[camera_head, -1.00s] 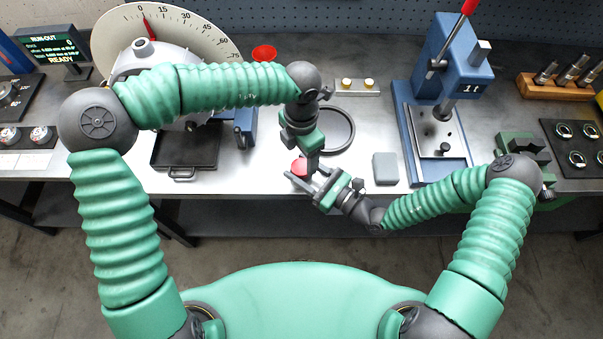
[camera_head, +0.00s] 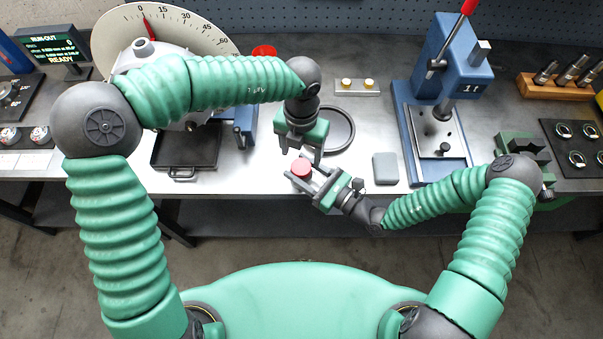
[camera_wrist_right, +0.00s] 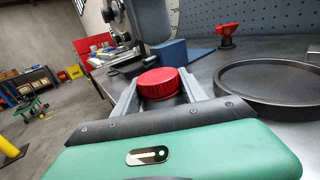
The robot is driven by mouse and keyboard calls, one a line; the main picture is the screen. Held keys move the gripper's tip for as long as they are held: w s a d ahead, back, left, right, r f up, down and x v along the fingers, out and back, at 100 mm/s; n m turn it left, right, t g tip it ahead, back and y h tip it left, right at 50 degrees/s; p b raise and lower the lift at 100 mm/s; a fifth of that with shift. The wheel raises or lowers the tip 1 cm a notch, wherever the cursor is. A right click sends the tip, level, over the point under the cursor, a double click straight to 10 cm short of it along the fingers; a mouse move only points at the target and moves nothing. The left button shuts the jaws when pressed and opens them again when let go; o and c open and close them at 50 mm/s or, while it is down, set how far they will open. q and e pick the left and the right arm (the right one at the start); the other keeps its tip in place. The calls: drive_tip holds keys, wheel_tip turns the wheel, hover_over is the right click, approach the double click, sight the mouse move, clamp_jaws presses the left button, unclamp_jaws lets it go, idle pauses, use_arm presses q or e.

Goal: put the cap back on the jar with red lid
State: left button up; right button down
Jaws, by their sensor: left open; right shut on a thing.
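The red lid (camera_head: 301,167) sits level between the fingers of my right gripper (camera_head: 304,175), near the front edge of the bench. In the right wrist view the ribbed red lid (camera_wrist_right: 160,82) shows between both fingers (camera_wrist_right: 161,92). My right gripper is shut on the jar under the lid; the jar's body is mostly hidden by the lid and the gripper. I cannot tell how tightly the lid sits. My left gripper (camera_head: 302,150) is open and empty, fingers pointing down, just above and behind the lid, apart from it.
A round black tray (camera_head: 351,129) lies behind the grippers, and a grey block (camera_head: 385,168) to their right. The blue press (camera_head: 432,150) stands further right. A black tray (camera_head: 170,150) lies to the left. Another red object (camera_head: 264,51) is at the back.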

sight(302, 166)
use_arm(q)
wheel_tip(302, 166, down, 6)
drive_tip(key=shift+r, duration=0.15)
use_arm(e)
drive_tip(key=shift+f, duration=0.15)
use_arm(q)
clamp_jaws()
drive_tip(key=m, duration=0.5)
drive_tip(key=shift+d, duration=0.1)
drive_tip(key=shift+o, duration=0.6)
unclamp_jaws()
